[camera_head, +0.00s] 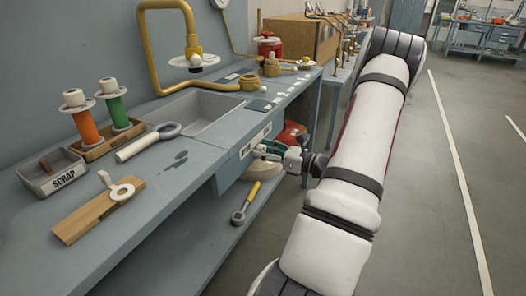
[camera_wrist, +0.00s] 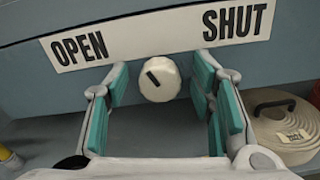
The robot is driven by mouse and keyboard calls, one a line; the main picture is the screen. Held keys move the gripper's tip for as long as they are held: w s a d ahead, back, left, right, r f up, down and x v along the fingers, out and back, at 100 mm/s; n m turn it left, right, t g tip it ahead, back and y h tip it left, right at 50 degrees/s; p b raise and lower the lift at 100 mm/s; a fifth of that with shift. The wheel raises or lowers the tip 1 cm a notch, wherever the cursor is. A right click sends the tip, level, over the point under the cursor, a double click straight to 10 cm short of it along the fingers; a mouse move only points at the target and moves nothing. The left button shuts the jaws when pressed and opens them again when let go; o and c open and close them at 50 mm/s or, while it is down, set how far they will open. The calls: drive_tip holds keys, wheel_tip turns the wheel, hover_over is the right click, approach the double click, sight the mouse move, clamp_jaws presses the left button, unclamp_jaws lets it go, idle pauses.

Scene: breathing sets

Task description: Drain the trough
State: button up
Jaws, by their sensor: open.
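The trough (camera_head: 208,110) is a grey rectangular basin sunk into the bench top; I cannot tell whether it holds liquid. A label plate (camera_wrist: 160,35) on the bench front reads OPEN at left and SHUT at right; it also shows in the head view (camera_head: 255,140). A round white knob (camera_wrist: 170,88) sits just below the plate, between the words. Its short black mark slants toward the upper left, the OPEN side. My gripper (camera_wrist: 157,95) is open, with teal-padded fingers on either side of the knob, apart from it. In the head view my gripper (camera_head: 280,152) is at the bench front.
A yellow curved pipe (camera_head: 154,60) stands behind the trough. The floor at right is clear.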

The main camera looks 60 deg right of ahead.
drive_tip(key=c, duration=1.2)
drive_tip(key=shift+o, duration=0.2)
drive_tip(key=n+b, duration=0.1)
drive_tip(key=n, duration=0.3)
drive_tip(key=shift+f+b, duration=0.15)
drive_tip(key=shift+b, duration=0.25)
drive_tip(key=shift+n+b, duration=1.05)
drive_tip(key=shift+n, duration=0.95)
drive_tip(key=o, duration=1.2)
drive_tip(key=shift+c, duration=0.2)
